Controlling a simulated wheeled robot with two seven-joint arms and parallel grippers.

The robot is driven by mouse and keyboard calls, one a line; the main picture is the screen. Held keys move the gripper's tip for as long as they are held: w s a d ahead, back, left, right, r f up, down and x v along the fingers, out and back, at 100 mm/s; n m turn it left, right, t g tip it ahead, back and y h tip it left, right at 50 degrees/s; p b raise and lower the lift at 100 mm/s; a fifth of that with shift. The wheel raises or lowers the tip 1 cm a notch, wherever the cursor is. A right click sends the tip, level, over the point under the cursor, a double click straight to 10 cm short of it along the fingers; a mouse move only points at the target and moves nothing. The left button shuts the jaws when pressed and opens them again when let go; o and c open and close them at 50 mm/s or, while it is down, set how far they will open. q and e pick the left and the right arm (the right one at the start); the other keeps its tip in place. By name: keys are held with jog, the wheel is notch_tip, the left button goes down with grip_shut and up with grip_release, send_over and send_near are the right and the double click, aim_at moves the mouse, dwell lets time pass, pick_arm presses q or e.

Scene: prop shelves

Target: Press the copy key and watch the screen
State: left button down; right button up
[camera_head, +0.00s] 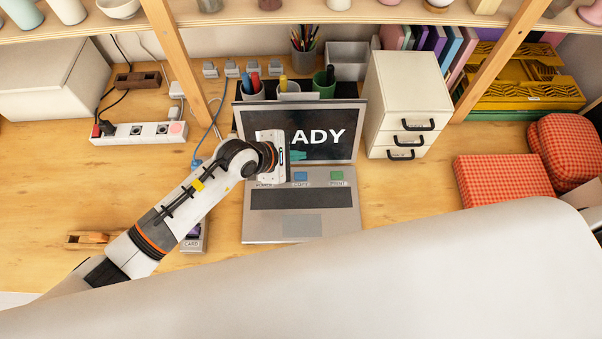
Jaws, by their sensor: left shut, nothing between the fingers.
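A grey laptop (256,232) stands open on the wooden desk. Its dark screen (335,152) shows white letters ending in "ADY"; my left gripper hides the start of the word. Below the screen are a blue key (300,176) labelled COPY and a green key (337,176) labelled PRINT. A POWER label shows at the left, its key hidden by the gripper. My left gripper (297,155) is shut and empty, in front of the screen's left part, with teal tips showing just above the blue key in the picture. Contact with the key cannot be seen. My right gripper is not in view.
A white drawer unit (411,88) stands right of the laptop, with red checked cushions (502,181) farther right. Pen cups (324,85) stand behind the screen. A power strip (139,132) and a CARD-labelled device (192,243) lie left.

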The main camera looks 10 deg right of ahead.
pick_arm(q)
jog(key=b, duration=0.6)
send_near(307, 172)
jog(key=d, duration=0.1)
jog(key=w+d+f, duration=0.1)
jog(key=d+f, duration=0.1)
jog(key=shift+w+d, duration=0.3)
jog(key=shift+w, duration=0.05)
jog(key=shift+f, duration=0.45)
dwell(0.6)
jog(key=shift+f+b, duration=0.4)
jog(key=shift+b, duration=0.2)
